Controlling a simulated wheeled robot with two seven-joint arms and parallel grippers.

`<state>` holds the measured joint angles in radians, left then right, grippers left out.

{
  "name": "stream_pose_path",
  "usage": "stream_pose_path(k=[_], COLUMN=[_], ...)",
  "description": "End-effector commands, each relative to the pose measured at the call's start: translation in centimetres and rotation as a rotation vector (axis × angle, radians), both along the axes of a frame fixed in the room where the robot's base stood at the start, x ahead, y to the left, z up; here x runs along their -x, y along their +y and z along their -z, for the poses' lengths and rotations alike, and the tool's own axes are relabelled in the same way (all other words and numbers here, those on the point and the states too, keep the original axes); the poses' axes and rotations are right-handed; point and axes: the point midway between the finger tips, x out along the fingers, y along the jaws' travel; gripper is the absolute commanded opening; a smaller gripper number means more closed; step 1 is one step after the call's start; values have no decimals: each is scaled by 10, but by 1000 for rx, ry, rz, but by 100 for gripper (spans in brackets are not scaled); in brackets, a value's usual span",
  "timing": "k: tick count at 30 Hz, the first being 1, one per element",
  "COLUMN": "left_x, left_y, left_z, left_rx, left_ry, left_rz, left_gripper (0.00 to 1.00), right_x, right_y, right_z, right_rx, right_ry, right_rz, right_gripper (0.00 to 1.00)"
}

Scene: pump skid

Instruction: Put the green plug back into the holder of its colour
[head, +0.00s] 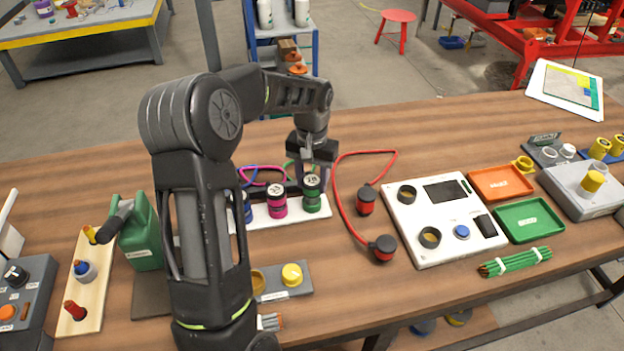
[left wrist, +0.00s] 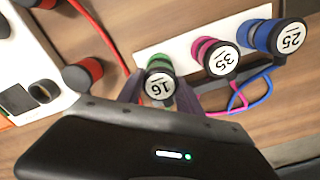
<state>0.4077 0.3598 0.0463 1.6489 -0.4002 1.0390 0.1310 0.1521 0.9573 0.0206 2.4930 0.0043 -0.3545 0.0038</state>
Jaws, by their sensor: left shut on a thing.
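The green plug (head: 312,198) has a black cap marked 16 and stands at the right end of a white holder strip (head: 290,219). My left gripper (head: 313,178) reaches down over it and is shut on it, with a finger on either side. In the left wrist view the plug's cap (left wrist: 160,88) shows between the fingers (left wrist: 160,97). A magenta plug (head: 278,203) and a blue plug (head: 247,208) stand further left on the strip; my arm partly covers the blue one. I cannot tell whether the green plug is fully seated. My right gripper is out of view.
A red cable with two red-black plugs (head: 366,202) lies just right of the strip. A white panel (head: 420,258) and orange (head: 500,182) and green (head: 527,221) trays are further right. A green canister (head: 140,240) stands left.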

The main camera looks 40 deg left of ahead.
Motion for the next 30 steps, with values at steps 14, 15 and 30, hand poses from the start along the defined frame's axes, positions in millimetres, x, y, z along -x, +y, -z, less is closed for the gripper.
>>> stream_pose_path(k=[14,15,30], left_x=[0,0,0], left_y=[0,0,0], left_z=[10,11,12], left_rx=[0,0,0], left_ry=[0,0,1], left_rz=[1,1,0], left_gripper=[0,0,59], right_x=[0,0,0], right_y=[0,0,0], right_z=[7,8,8], right_rx=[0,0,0], right_ry=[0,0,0], right_rz=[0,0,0], right_gripper=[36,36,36])
